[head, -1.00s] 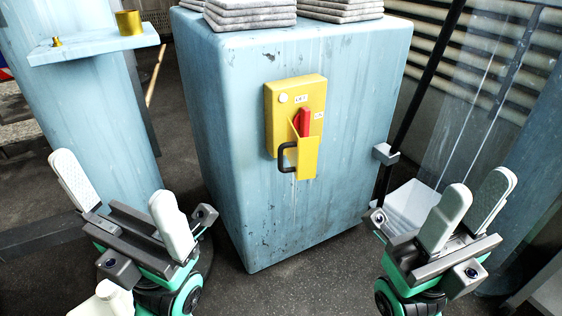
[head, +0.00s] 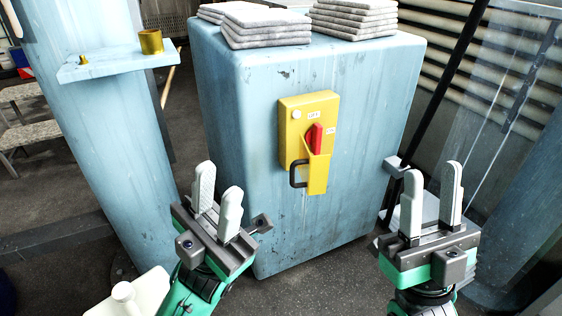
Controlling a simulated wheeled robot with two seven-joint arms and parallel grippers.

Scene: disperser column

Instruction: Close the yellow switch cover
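The yellow switch box (head: 292,128) is on the front face of the blue cabinet. Its yellow cover (head: 318,178) hangs down open at the lower part, with a black handle (head: 293,174) at its left side. The red switch knob (head: 315,137) is exposed above the cover. My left gripper (head: 217,200) is open and empty, below and left of the box, apart from it. My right gripper (head: 432,200) is open and empty, to the right of and lower than the box, apart from it.
The blue cabinet (head: 240,150) carries stacks of grey folded cloths (head: 265,25) on top. A blue column with a shelf (head: 110,68) stands at the left, holding a brass cylinder (head: 151,42). A clear panel and dark pole are at the right. Space in front of the box is clear.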

